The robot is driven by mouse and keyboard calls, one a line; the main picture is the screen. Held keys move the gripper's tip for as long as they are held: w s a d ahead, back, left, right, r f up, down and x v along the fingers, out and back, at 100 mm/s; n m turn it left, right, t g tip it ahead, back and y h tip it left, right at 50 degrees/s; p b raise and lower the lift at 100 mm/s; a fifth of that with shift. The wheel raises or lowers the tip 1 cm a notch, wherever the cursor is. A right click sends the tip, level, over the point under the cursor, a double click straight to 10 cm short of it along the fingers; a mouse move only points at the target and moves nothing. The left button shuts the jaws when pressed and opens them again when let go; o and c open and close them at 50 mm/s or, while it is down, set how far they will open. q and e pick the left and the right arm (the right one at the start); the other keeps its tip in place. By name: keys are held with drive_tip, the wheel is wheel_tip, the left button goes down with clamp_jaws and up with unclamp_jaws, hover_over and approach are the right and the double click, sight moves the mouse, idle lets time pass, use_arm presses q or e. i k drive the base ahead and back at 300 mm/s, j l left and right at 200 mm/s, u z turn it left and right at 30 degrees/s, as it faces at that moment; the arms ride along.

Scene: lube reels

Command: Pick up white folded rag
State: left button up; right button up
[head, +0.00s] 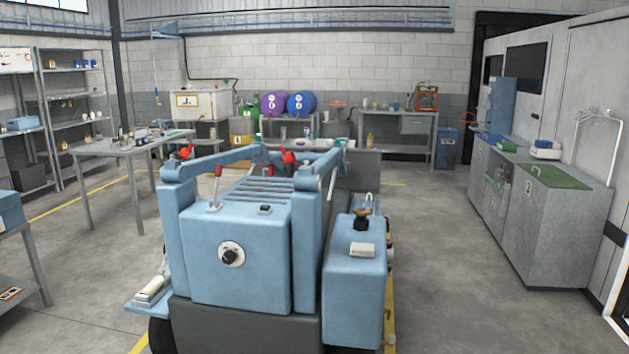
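A small white folded rag (362,250) lies flat on top of the light blue tank (352,285) at the right side of the blue machine. It lies in front of a dark cap with a brass-coloured top (362,219). Neither of my grippers shows in the head view, so nothing is seen touching the rag.
The blue machine (236,265) fills the centre foreground. A whitish object (153,290) sits on its left step. Grey cabinets (541,225) stand along the right wall, and a metal table (125,148) stands at the left. Open floor (455,275) lies right of the machine.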

sight(356, 249)
drive_tip(key=u, duration=0.55)
drive_tip(key=i+l+u, duration=0.15)
drive_tip(key=l+u, duration=0.3)
drive_tip(key=i+l+u, duration=0.1)
drive_tip(key=l+u, duration=0.8)
drive_tip(key=l, duration=0.6)
drive_tip(key=k+l+u, duration=0.1)
drive_tip(key=l, duration=1.05)
drive_tip(key=k+l+u, duration=0.1)
drive_tip(key=l, duration=0.45)
